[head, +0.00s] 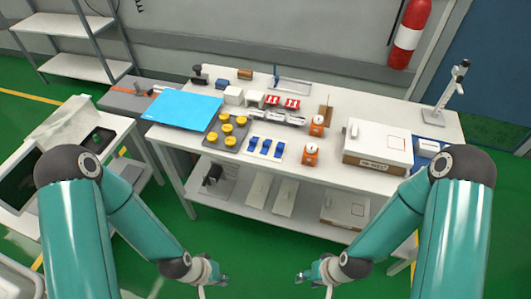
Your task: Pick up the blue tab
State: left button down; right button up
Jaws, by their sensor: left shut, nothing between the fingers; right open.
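Several small blue tabs (266,145) stand in a row on a white plate (262,156) near the front edge of the white table, in the middle of the head view. Which single tab the task names cannot be told. My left gripper (222,281) is low in front of the table, below and nearer than the tabs, shut and empty. My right gripper (301,279) is at a similar height to its right, open and apart from everything. Both grippers are small in view and their fingers are hard to make out.
Yellow knobs on a grey plate (213,142) stand left of the tabs, with a light blue sheet (183,109) beyond. Orange devices (310,156) stand to the right, then a large white box (378,143). The table (333,188) has a lower shelf.

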aim_at(280, 147)
jog(key=z, duration=0.15)
jog(key=i, duration=0.95)
jog(key=u, duration=0.1)
